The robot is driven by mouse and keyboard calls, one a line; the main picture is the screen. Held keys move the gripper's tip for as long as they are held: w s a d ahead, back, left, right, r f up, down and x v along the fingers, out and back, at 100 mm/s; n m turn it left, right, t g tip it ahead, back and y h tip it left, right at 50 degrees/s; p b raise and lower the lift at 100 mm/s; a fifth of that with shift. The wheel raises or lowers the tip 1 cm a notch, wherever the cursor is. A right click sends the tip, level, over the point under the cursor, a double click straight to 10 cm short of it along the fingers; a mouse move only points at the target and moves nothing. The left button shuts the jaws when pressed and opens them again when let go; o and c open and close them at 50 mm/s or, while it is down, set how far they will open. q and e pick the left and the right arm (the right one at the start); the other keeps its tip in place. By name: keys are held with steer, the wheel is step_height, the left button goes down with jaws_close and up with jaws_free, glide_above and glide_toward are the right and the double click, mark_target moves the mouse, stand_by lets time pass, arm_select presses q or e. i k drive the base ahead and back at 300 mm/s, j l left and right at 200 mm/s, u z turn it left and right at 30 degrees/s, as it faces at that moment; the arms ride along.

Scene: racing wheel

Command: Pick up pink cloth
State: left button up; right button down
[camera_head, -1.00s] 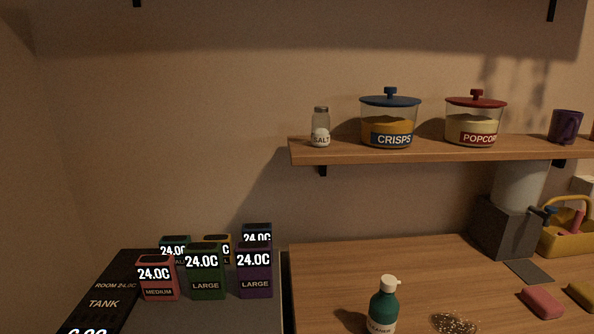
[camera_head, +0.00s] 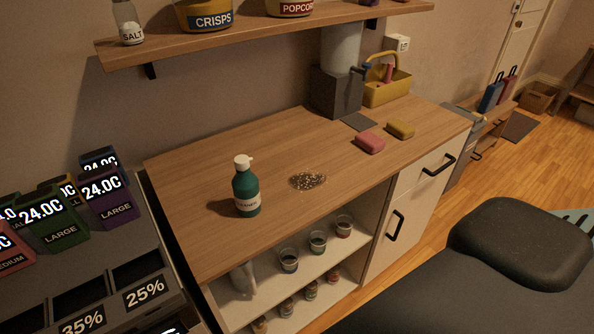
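The pink cloth (camera_head: 370,143) is a small folded pad lying flat on the wooden counter, right of the middle of the head view. A similar yellow cloth (camera_head: 401,130) lies just behind and to its right, apart from it. Nothing covers the pink cloth. Neither of my grippers shows in the view.
The counter (camera_head: 200,200) also holds a green cleaner bottle (camera_head: 246,187), a patch of crumbs (camera_head: 308,181), a grey dispenser (camera_head: 336,92) and a yellow caddy (camera_head: 387,88). A shelf (camera_head: 180,46) hangs above. A dark padded seat (camera_head: 510,250) stands at the lower right.

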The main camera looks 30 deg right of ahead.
mark_target(369, 142)
steer(key=z, duration=1.5)
